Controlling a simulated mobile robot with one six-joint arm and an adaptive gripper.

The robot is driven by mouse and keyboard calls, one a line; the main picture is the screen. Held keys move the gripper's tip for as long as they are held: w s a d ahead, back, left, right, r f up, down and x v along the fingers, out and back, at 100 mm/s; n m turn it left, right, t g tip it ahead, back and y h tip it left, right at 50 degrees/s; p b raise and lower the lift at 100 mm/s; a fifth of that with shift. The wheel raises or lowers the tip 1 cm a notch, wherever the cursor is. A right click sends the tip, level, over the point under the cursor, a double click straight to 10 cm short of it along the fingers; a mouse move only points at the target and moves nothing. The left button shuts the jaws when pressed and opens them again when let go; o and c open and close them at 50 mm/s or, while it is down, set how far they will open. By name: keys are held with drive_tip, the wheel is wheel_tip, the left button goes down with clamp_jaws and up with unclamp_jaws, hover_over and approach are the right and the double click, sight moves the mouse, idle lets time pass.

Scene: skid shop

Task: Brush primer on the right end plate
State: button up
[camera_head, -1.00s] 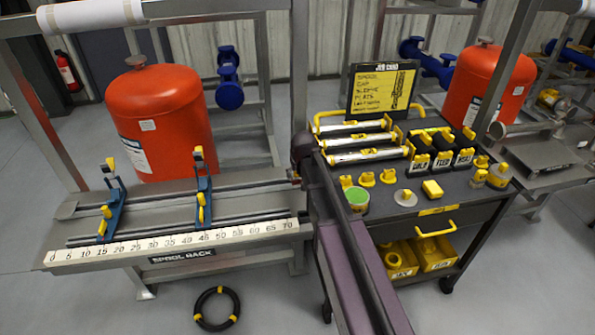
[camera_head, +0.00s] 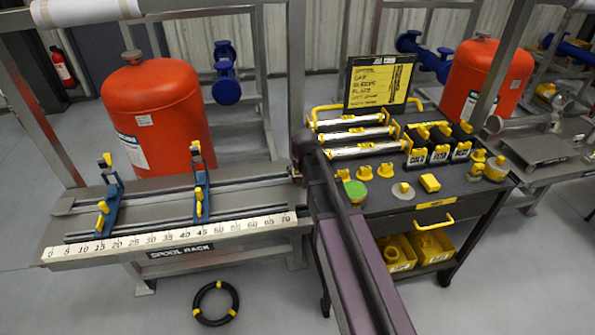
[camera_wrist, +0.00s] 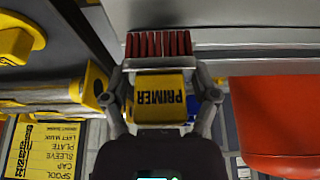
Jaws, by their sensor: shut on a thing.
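In the wrist view my gripper (camera_wrist: 165,105) is shut on the primer brush (camera_wrist: 159,84). The brush has a yellow block marked PRIMER and dark red bristles, which point to the top of the picture. The bristle tips are close to a grey band (camera_wrist: 240,38); I cannot tell whether they touch it. The spool rack (camera_head: 180,240) is on the left, with dark rails and two blue supports (camera_head: 110,205) with yellow tops. I cannot pick out the right end plate in either view.
A dark cart (camera_head: 440,195) on the right carries silver rollers, yellow parts, a green-topped can (camera_head: 357,192) and marked holders. A job card (camera_head: 380,83) stands behind it. A red tank (camera_head: 158,110) stands behind the rack. A black ring (camera_head: 215,303) lies on the floor.

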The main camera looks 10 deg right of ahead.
drive_tip(key=shift+w+d, duration=0.1)
drive_tip(key=shift+w, duration=0.05)
drive_tip(key=shift+w, duration=1.75)
drive_tip(key=shift+w, duration=0.1)
drive_tip(key=shift+w, duration=1.7)
drive_tip(key=shift+d, duration=0.4)
drive_tip(key=shift+s, duration=1.9)
